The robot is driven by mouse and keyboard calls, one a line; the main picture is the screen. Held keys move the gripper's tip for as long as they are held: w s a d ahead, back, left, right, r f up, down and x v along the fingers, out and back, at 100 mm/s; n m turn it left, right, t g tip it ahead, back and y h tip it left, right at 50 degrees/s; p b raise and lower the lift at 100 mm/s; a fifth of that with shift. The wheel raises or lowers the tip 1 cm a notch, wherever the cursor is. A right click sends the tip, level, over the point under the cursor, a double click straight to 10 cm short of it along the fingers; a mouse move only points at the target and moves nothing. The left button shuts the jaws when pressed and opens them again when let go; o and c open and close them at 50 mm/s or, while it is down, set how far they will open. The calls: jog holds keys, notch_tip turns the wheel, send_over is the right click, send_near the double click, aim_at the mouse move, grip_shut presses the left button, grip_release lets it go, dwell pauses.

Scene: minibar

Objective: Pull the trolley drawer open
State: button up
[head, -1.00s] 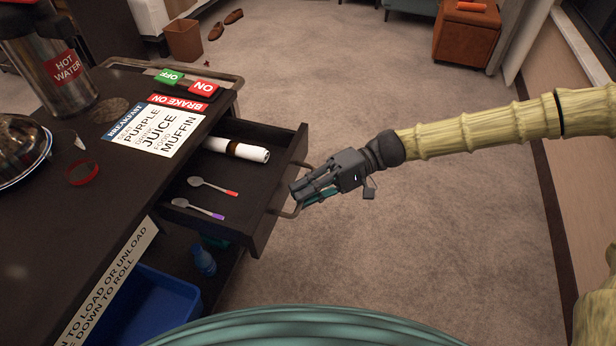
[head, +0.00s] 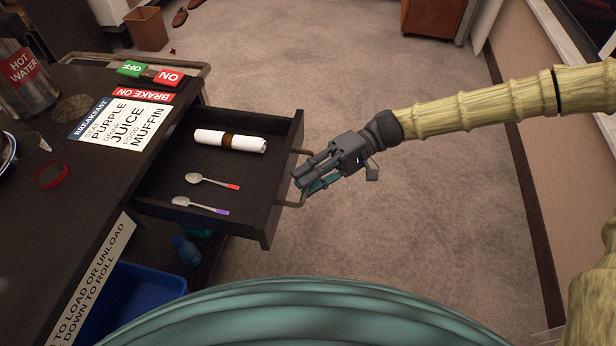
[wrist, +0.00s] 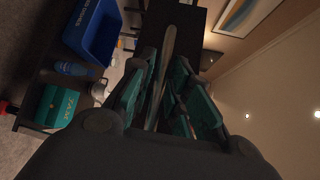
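The trolley drawer (head: 262,190) is dark and stands well out from the right side of the dark trolley (head: 60,185) in the head view. It holds a white rolled napkin (head: 212,139) with a brown band and two spoons, one with a red end (head: 208,180) and one with a purple end (head: 196,204). My gripper (head: 300,185) is at the bar handle (head: 289,204) on the drawer front. In the wrist view its teal-padded fingers lie on both sides of the handle bar (wrist: 168,62), closed around it. The exact finger contact is partly hidden.
A blue bin (head: 150,290) and a blue bottle (head: 187,251) sit on the trolley's lower level. Signs, a hot-water flask (head: 24,80) and a red ring (head: 51,174) are on top. Carpet right of the drawer is clear; a wall bounds the right.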

jog(key=shift+o, duration=0.5)
jog(key=v, duration=1.2)
jog(key=shift+f, duration=0.1)
